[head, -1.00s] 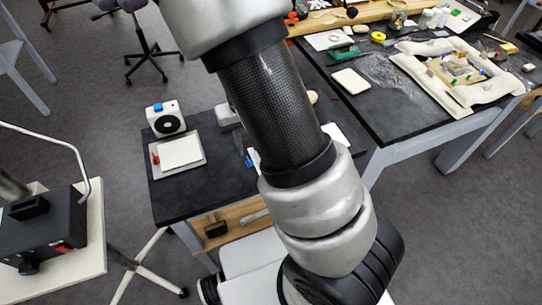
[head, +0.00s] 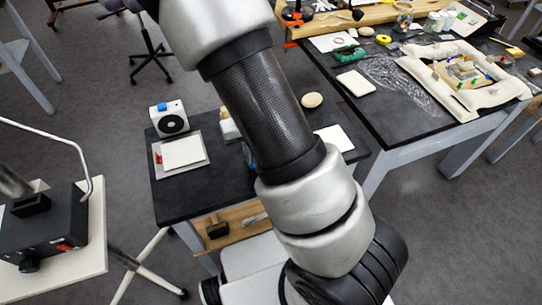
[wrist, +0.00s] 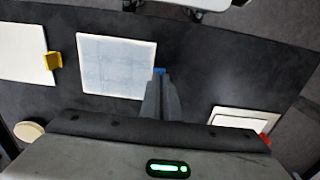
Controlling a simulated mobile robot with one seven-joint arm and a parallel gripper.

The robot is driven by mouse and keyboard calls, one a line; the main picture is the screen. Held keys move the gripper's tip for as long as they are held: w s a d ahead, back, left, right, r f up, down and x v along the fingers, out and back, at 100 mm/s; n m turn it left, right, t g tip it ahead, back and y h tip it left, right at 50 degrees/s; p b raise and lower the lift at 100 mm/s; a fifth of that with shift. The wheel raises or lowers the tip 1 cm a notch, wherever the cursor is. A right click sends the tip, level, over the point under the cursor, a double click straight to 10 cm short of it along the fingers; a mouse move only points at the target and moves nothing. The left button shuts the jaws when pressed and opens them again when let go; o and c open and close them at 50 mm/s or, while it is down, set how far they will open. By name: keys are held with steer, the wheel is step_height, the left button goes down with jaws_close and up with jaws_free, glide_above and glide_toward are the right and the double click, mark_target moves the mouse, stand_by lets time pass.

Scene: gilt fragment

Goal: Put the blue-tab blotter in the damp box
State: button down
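The blue-tab blotter (wrist: 115,66) is a pale square sheet lying on the dark table in the wrist view. Its blue tab (wrist: 160,70) is at its right edge; a blue spot (head: 249,156) shows beside my arm in the head view. My gripper (wrist: 162,78) has its narrow fingers close together, their tips at the tab. I cannot tell whether they grip it. In the head view my arm hides the gripper and most of the blotter. I cannot pick out the damp box for sure.
A yellow-tab sheet (wrist: 24,53) lies left in the wrist view. A pale tray (head: 199,166) with a white sheet and red tab, a white box with a black disc (head: 170,119), and a round cream object (head: 312,100) are on the same table. A larger cluttered table is right.

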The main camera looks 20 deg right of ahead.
step_height(320, 180, up, 12)
steer(key=w+p, duration=0.2)
steer(key=p, duration=0.1)
steer(key=shift+w+d+p, duration=0.3)
steer(key=shift+p, duration=0.05)
